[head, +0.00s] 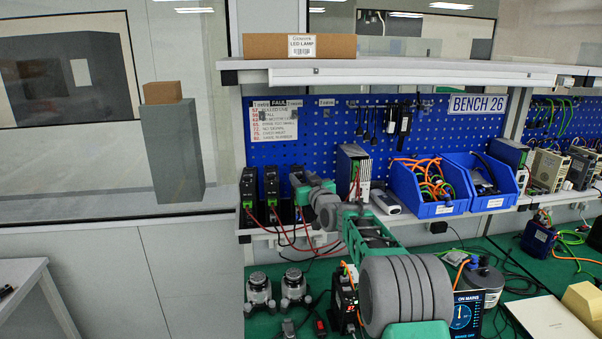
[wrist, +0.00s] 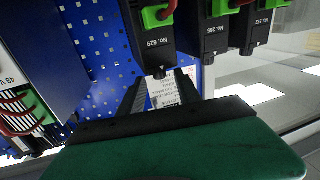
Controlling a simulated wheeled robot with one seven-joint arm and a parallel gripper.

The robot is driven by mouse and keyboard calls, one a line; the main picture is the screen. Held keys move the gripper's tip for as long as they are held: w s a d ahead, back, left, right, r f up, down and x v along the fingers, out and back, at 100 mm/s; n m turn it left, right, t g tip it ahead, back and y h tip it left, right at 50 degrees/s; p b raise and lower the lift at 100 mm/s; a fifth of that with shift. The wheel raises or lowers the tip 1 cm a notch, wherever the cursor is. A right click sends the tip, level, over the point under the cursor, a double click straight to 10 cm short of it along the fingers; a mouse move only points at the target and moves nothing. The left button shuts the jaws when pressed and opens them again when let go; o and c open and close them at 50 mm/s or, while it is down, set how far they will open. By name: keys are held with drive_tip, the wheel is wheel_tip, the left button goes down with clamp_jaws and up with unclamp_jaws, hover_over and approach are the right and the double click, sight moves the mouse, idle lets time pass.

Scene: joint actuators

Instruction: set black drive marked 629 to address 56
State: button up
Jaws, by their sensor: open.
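The black drive marked No. 629 (wrist: 149,38) shows in the wrist view, with a green connector and red wire at its top edge. In the head view it appears to be the rightmost of three black drives on the shelf (head: 297,177), partly hidden by my arm. My gripper (wrist: 160,82) is open and empty, its two dark fingers pointing toward the labelled end of drive 629. The fingertips appear apart from the drive, though the exact gap cannot be told. No address setting is readable. In the head view the fingertips are hard to make out.
Drives No. 265 (wrist: 217,36) and a third black drive (wrist: 262,24) stand close beside 629. A 48 V supply (wrist: 20,105) with red wires stands on the other side. Red cables hang below the drives. Blue bins (head: 428,188) sit farther right on the shelf.

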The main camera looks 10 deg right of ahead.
drive_tip(key=shift+w+a, duration=0.1)
drive_tip(key=shift+w, duration=0.35)
clamp_jaws()
idle(0.3)
